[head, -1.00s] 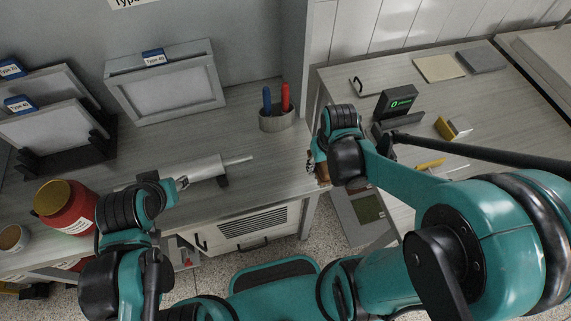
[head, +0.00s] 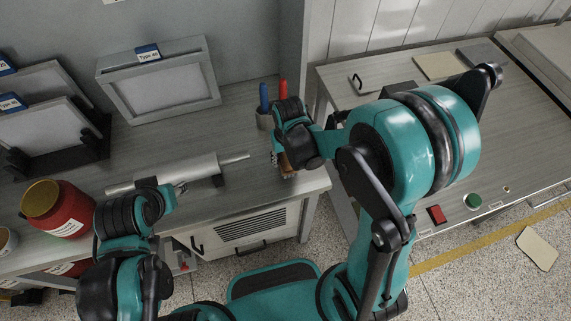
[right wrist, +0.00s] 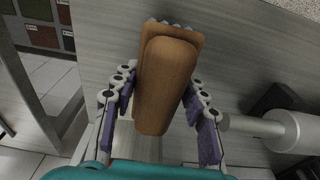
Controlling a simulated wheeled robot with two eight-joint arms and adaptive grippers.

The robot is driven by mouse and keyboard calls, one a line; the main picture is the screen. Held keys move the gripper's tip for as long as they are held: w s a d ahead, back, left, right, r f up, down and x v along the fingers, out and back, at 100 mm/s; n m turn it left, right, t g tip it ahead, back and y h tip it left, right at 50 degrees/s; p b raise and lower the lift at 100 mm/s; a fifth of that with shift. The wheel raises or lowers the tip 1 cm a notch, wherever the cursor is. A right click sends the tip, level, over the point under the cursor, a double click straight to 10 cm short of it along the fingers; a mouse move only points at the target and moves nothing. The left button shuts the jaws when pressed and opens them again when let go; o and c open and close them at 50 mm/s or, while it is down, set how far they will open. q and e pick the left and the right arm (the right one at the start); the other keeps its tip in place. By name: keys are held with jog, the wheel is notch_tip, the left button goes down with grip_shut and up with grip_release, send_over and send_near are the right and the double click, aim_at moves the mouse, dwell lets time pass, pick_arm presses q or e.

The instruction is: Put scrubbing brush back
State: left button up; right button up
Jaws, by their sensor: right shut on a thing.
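The scrubbing brush (right wrist: 166,85) has a brown wooden body with pale bristles at its far end, and it lies between the purple-padded fingers of my right gripper (right wrist: 162,108). In the head view the brush (head: 287,168) is partly hidden by my right gripper (head: 281,158), which is over the right end of the grey wooden bench. My right gripper is shut on the brush. My left gripper (head: 181,187) is beside the metal roller on the bench; its fingers are too small to tell if they are open or shut.
The metal roller (head: 190,171) lies on the bench left of the brush. A metal cup (head: 264,121) with blue and red handles stands behind my right gripper. A red jar (head: 62,210) stands at left. A framed panel (head: 158,82) stands at the back. The second table (head: 500,150) is at right.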

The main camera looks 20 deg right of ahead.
jog(key=shift+f+b, duration=0.65)
jog(key=shift+f, duration=1.1)
jog(key=shift+s+f+b, duration=0.1)
jog(key=shift+f+b, duration=0.45)
jog(key=shift+b, duration=0.15)
jog(key=shift+s, duration=0.1)
jog(key=o, duration=1.1)
jog(key=shift+o, duration=1.1)
